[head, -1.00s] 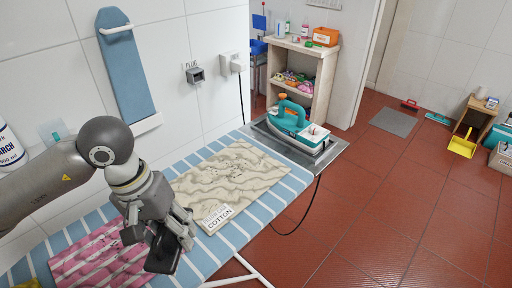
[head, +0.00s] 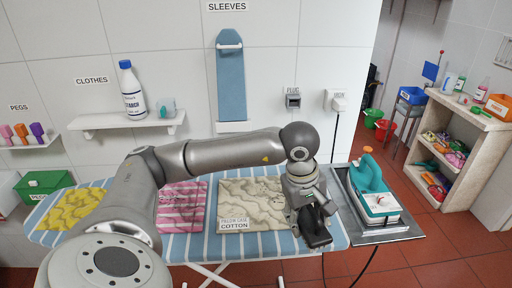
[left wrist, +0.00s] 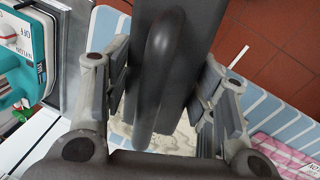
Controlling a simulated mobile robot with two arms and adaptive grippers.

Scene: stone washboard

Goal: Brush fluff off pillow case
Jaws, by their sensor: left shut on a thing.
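The beige wavy-patterned pillow case (head: 245,198) lies flat on the striped ironing board, with a "Pillow case cotton" label (head: 233,225) at its front edge. Small dark specks show on its cloth. My left gripper (head: 306,207) is at the right edge of the pillow case, shut on a dark brush (head: 317,236). In the left wrist view the dark grey brush (left wrist: 163,80) fills the space between the fingers and hides most of the cloth below. Whether the brush touches the cloth or board cannot be told. My right gripper is not in view.
The teal iron (head: 372,190) stands on a metal rest (head: 400,232) just right of the gripper. A pink striped cloth (head: 181,207) and a yellow cloth (head: 75,207) lie to the left on the ironing board (head: 280,243). A shelf unit (head: 460,120) stands at the right.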

